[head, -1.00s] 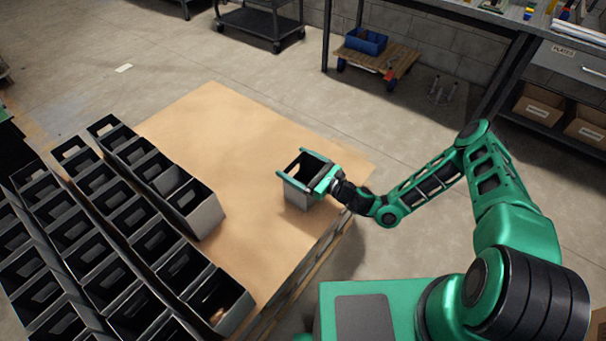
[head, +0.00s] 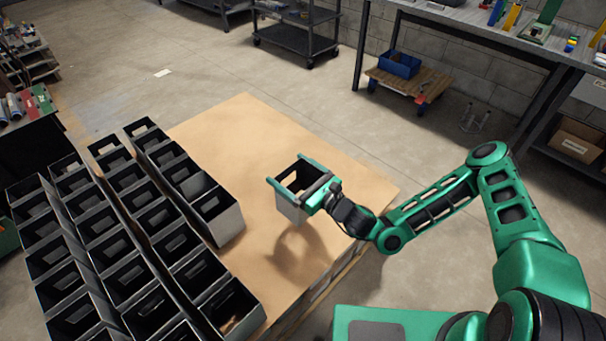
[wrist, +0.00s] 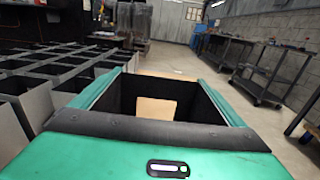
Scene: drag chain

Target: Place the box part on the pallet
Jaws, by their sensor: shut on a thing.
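The box part (head: 292,206) is a grey, open-topped box with dark inner walls. My gripper (head: 292,173) is shut on it, with a green finger along each of two opposite sides near the rim. The box hangs upright over the bare part of the pallet (head: 240,125), and its shadow lies on the board just below. In the wrist view the box part (wrist: 185,102) sits between the green fingers, and the tan board shows through an opening in it. The exact gap under the box is hard to tell.
Rows of similar boxes (head: 215,210) fill the left part of the pallet, close together. The board is bare behind and between my gripper and the nearest row. A workbench (head: 480,35), a black cart (head: 295,30) and a wooden dolly (head: 410,82) stand beyond on the floor.

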